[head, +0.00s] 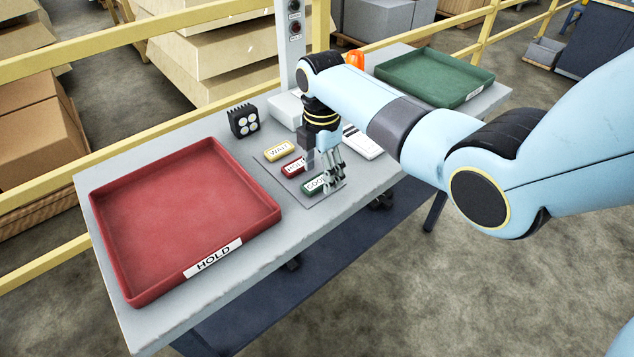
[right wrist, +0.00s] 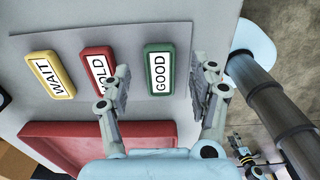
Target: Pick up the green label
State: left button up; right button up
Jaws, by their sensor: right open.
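The green label (head: 313,185), marked GOOD, lies on a grey plate on the table. In the right wrist view the green label (right wrist: 160,72) lies between my open fingers and beyond their tips. My right gripper (head: 332,182) is open and empty just over the plate, at the green label's right end. It also shows in the right wrist view (right wrist: 165,80). The red HOLD label (head: 293,166) and the yellow WAIT label (head: 279,150) lie beside it in a row; the red one is partly hidden by a finger in the right wrist view.
A red tray (head: 262,207) marked HOLD stands on the table's left part, and a green tray (head: 482,80) at its far right end. A black lamp block (head: 243,121) and a post (head: 291,60) stand behind the plate. Yellow rails run behind the table.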

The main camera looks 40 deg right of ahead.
jog(key=shift+f, duration=0.75)
jog(key=c, duration=1)
jog(key=shift+o, duration=0.2)
jog(key=shift+r, duration=0.15)
